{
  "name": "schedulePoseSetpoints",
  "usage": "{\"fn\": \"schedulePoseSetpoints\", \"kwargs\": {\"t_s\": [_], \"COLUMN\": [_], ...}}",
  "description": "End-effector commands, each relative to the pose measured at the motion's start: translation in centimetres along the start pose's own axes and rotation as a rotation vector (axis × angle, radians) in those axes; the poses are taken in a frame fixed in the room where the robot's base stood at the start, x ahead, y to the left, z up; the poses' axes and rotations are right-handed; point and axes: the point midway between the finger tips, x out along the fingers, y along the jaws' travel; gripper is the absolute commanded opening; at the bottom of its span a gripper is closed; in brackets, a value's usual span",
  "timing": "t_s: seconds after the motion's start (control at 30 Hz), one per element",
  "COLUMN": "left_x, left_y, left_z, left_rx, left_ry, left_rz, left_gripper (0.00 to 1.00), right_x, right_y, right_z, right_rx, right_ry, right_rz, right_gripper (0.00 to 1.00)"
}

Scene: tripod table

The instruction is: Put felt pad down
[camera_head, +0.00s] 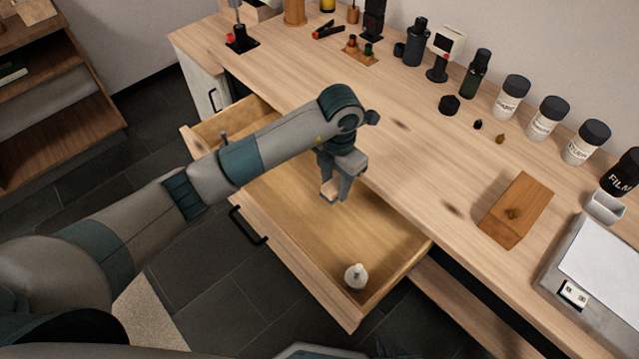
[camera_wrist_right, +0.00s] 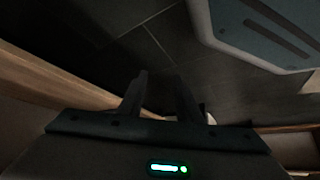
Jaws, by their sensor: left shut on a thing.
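My left gripper (camera_head: 336,197) is over the open drawer (camera_head: 290,222), pointing down, with its fingers shut on a small pale tan piece (camera_head: 328,188). This piece looks like the felt pad; the fingers hide part of it. It appears to be held above the drawer floor, though the exact height is hard to judge. My right gripper (camera_wrist_right: 160,80) shows in the right wrist view with its two dark fingers apart and nothing seen between them. That view is dark.
A small white bottle (camera_head: 356,277) stands in the drawer's near right corner. The rest of the drawer floor looks bare. A black handle (camera_head: 248,226) sticks out from the drawer front.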

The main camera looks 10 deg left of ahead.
Motion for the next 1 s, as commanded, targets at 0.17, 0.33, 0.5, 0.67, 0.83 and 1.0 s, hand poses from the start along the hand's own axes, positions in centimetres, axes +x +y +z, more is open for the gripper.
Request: {"fn": "schedulePoseSetpoints", "kwargs": {"t_s": [0.17, 0.33, 0.5, 0.67, 0.83, 1.0], "left_x": [0.0, 0.4, 1.7, 3.5, 5.3, 6.6], "left_y": [0.0, 0.7, 2.7, 5.3, 8.0, 9.7], "left_z": [0.0, -0.4, -1.6, -3.1, -4.6, -5.5], "left_rx": [0.002, 0.0, 0.0, -0.001, 0.001, 0.003], "left_ry": [0.0, 0.001, 0.003, 0.005, 0.004, 0.001], "left_rz": [0.0, -0.001, -0.001, -0.002, -0.002, -0.001], "left_gripper": [0.09, 0.09, 0.09, 0.09, 0.09, 0.09], "right_x": [0.1, -0.1, -0.4, -0.9, -1.5, -1.9], "right_y": [0.0, 0.0, -1.0, -0.7, -0.1, 0.3], "right_z": [-0.3, -0.7, -0.9, 0.6, 3.3, 5.1], "right_rx": [0.0, 0.0, 0.0, -0.004, -0.006, -0.007], "right_ry": [0.004, 0.012, 0.044, 0.018, -0.054, -0.097], "right_rz": [0.0, 0.0, -0.012, -0.009, -0.002, 0.003], "right_gripper": [0.31, 0.31, 0.31, 0.31, 0.31, 0.31]}}
